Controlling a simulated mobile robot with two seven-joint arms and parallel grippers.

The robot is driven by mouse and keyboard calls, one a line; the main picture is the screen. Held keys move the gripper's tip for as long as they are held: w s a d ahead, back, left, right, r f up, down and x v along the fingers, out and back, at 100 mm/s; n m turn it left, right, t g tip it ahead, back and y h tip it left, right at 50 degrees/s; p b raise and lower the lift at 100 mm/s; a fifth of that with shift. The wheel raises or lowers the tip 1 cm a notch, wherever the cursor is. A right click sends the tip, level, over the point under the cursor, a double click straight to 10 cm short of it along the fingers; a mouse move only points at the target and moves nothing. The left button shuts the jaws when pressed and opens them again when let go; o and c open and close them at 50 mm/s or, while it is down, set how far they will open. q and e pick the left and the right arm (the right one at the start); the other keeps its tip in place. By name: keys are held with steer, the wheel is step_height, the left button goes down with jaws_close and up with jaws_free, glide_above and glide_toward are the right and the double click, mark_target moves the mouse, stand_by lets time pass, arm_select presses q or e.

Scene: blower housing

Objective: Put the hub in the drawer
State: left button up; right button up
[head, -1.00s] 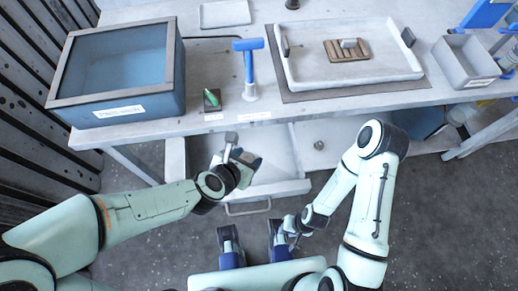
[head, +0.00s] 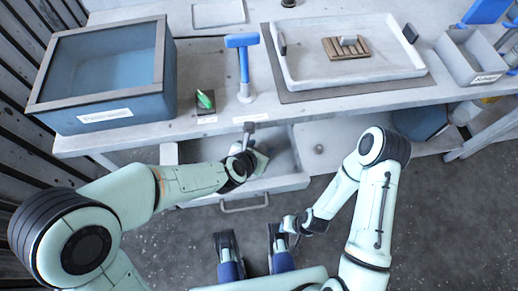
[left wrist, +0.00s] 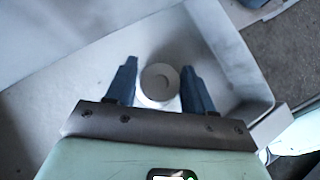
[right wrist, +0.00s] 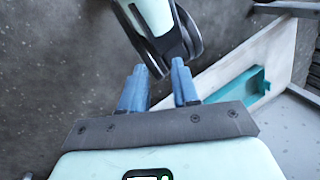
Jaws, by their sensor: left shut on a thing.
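The hub (left wrist: 160,78), a pale grey round piece with a circular end face, is between the fingers of my left gripper (left wrist: 160,88) in the left wrist view. That gripper is shut on it. In the head view my left gripper (head: 252,150) is over the open drawer (head: 285,183) under the bench, and the drawer's pale interior (left wrist: 222,50) lies behind the hub in the left wrist view. Whether the hub touches the drawer floor I cannot tell.
On the bench are a blue glass-topped box (head: 105,75), a blue T-shaped tool on a stand (head: 243,65), a green item (head: 205,99), a white tray (head: 350,75) and a grey bin (head: 475,62). A small round part (head: 319,149) lies beneath the bench, right of the drawer.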

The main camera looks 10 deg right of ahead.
arm_select(q)
steer(key=shift+s+a+f, duration=0.1)
steer(key=shift+f, duration=0.35)
arm_select(e)
steer(key=shift+w+d+f, duration=0.2)
steer(key=shift+w+f, duration=0.15)
steer(key=shift+w, duration=0.05)
arm_select(q)
steer(key=shift+f, duration=0.1)
arm_select(e)
steer(key=shift+f, duration=0.1)
arm_select(q)
steer(key=o, duration=1.1)
arm_select(e)
steer(key=shift+w+d+f, duration=0.1)
steer(key=shift+w+d, duration=0.05)
steer(key=shift+w, duration=0.05)
